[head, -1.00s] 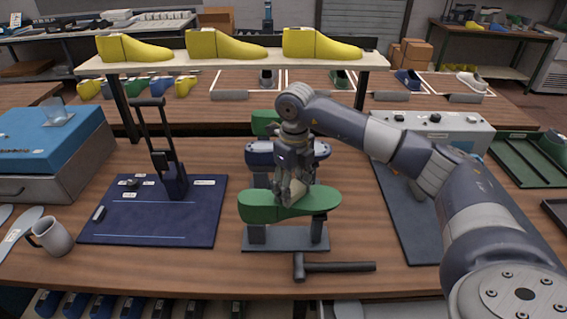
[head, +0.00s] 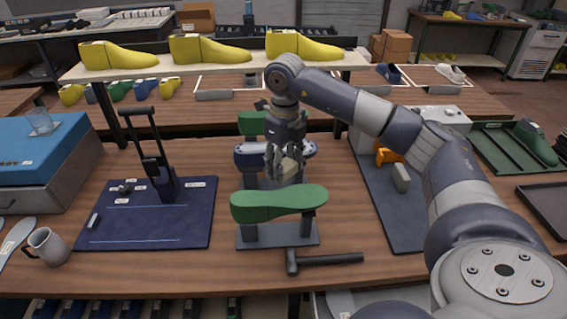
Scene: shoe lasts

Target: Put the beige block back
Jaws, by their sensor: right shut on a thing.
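The beige block (head: 290,168) is a small, pale piece held between the fingers of my right gripper (head: 286,163). The gripper is shut on it and partly hides it. Gripper and block are in the middle of the head view, above and behind the front green shoe last (head: 278,203) in the picture. That last lies level on a dark stand (head: 277,236). A blue last (head: 247,156) and another green one (head: 252,122) stand behind, partly hidden by the gripper. My left gripper is not in view.
A hammer (head: 325,260) lies in front of the stand. On the right, a dark mat (head: 405,232) holds a grey block (head: 401,178) and an orange tool (head: 386,155). A blue mat (head: 190,226) and a mug (head: 46,247) are at left. Yellow lasts (head: 210,49) line a raised shelf.

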